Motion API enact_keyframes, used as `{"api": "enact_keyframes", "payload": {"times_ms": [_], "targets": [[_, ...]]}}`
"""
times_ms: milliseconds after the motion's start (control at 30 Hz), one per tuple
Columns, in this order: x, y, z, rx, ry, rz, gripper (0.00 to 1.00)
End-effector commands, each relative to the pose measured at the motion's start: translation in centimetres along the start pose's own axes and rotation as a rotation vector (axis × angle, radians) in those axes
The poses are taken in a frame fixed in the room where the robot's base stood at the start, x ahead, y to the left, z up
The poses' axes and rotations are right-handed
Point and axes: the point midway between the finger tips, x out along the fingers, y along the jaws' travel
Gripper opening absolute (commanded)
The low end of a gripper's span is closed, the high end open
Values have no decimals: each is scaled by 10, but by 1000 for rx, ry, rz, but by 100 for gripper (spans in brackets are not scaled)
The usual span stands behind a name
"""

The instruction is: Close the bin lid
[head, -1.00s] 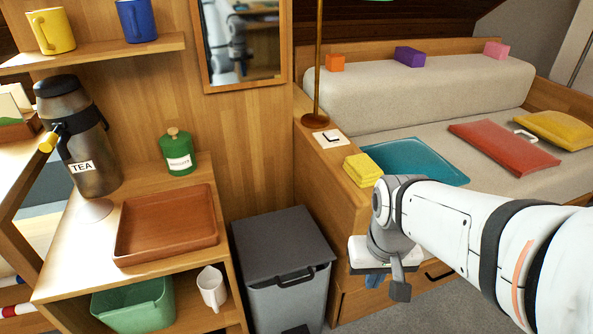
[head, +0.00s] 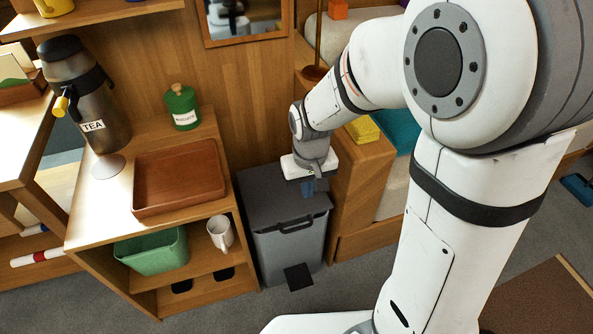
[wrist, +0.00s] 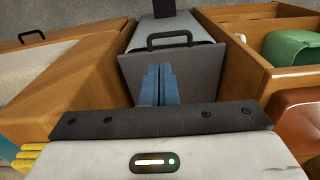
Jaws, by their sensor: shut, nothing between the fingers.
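The grey bin (head: 289,251) stands on the floor between the shelf unit and the wooden bench. Its dark grey lid (head: 262,205) lies flat across the top, with a black handle (head: 297,226) at the front edge. A black pedal (head: 298,276) sits at its foot. My gripper (head: 308,188) is above the right part of the lid, pointing down. In the wrist view the blue fingers (wrist: 159,84) are together and empty in front of the lid (wrist: 200,75); whether they touch it I cannot tell. The handle shows beyond them in the wrist view (wrist: 169,38).
The shelf unit with a brown tray (head: 180,207), a green tub (head: 150,252) and a white mug (head: 220,233) stands left of the bin. The bench (head: 362,180) is close on the right. Grey floor is free in front of the bin.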

Motion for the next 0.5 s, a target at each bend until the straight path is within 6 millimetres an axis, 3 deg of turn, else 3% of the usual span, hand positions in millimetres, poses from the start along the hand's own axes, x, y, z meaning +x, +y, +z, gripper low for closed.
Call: {"api": "enact_keyframes", "payload": {"times_ms": [100, 267, 500], "targets": [[4, -13, -11, -29, -9, 0, 0], [19, -17, -15, -38, -11, 0, 0], [65, -16, -13, -37, -13, 0, 0]]}}
